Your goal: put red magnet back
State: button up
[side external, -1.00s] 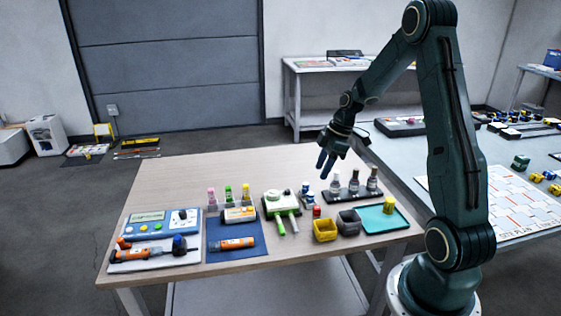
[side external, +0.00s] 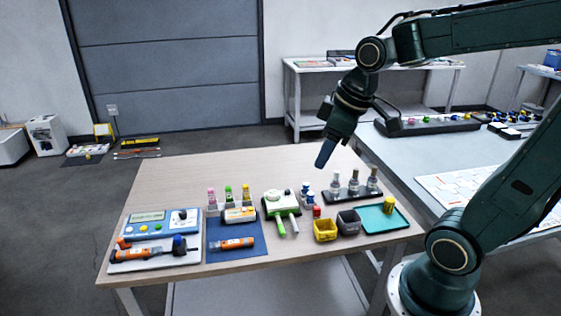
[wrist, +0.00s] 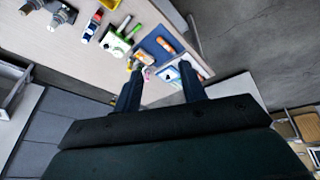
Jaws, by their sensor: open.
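A small red piece (side external: 316,211), which looks like the red magnet, stands on the wooden table (side external: 200,172) in the side view, just behind the yellow bin (side external: 325,230). It is too small to make out in detail. My gripper (side external: 324,156) is in the air above the back right part of the table, fingers pointing down, well apart from the red piece. In the wrist view my gripper (wrist: 160,84) shows two spread fingers with nothing between them. A red patch (wrist: 98,17) beside a blue-and-white item shows near the top there; I cannot tell whether it is the magnet.
A grey bin (side external: 348,222) and a teal tray (side external: 376,224) with a yellow cylinder (side external: 389,204) are right of the yellow bin. Bottles in a black rack (side external: 353,188) stand behind. A green-and-white device (side external: 282,203) is left. The table's back half is clear.

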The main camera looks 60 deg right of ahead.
jog(key=s+a+r+m+t, duration=0.1)
jog(key=s+a+m, duration=0.2)
jog(key=s, duration=0.6)
jog(key=shift+a, duration=0.7)
